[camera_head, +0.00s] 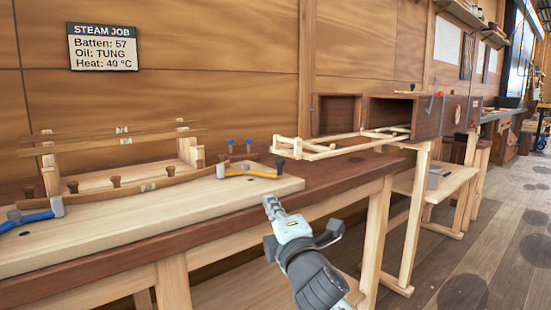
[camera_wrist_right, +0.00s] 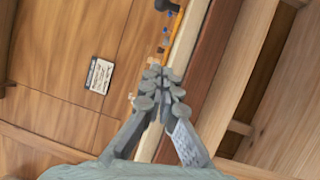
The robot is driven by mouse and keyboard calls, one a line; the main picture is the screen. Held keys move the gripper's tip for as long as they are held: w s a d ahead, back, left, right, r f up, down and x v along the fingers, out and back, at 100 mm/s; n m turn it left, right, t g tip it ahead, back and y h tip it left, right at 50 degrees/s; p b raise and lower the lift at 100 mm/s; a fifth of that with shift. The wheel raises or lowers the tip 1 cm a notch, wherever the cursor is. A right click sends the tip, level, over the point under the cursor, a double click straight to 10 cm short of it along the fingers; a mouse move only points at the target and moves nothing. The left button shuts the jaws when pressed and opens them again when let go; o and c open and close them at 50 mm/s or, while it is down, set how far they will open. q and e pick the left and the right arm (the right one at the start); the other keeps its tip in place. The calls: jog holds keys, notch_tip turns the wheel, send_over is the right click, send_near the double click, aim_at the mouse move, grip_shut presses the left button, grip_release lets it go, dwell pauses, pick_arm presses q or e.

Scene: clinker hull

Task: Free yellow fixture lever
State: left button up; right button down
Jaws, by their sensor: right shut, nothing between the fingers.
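The yellow lever (camera_head: 258,172) lies along the edge of the pale board (camera_head: 150,215) on the bench, between a grey block and a dark knob. It also shows as an orange-yellow strip in the right wrist view (camera_wrist_right: 176,30), beyond my fingertips. My right gripper (camera_head: 271,203) is shut and empty, in front of the bench edge and apart from the lever. Its closed fingers show in the wrist view (camera_wrist_right: 160,74). My left gripper is in neither view.
A blue lever (camera_head: 37,217) with a grey block is at the board's left. A wooden rack (camera_head: 120,142) and two blue-topped pins (camera_head: 240,145) stand behind. An open wooden box (camera_head: 390,115) and pale frame (camera_head: 330,145) are to the right. Floor is clear at right.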

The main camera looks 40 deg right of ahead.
aim_at(277, 186)
jog(key=shift+g+h, duration=0.3)
jog(key=shift+h, duration=0.3)
jog(key=x, duration=0.3)
jog(key=d+x, duration=0.1)
jog(key=x, duration=0.3)
jog(key=r+x, duration=0.1)
jog(key=x, duration=0.2)
jog(key=shift+s+d+r+p, duration=0.15)
jog(key=shift+d+p, duration=0.25)
jog(key=shift+w+d+r, duration=0.1)
jog(key=shift+w+d, duration=0.2)
jog(key=shift+d, duration=0.25)
jog(key=shift+w+d+r, duration=0.1)
jog(key=shift+w+d, duration=0.2)
jog(key=shift+d, duration=0.25)
jog(key=shift+w+d+r, duration=0.1)
jog(key=shift+w+d, duration=0.15)
jog(key=shift+d, duration=0.35)
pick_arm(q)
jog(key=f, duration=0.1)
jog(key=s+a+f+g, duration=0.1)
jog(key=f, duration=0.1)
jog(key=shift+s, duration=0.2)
pick_arm(e)
jog(key=shift+d, duration=0.1)
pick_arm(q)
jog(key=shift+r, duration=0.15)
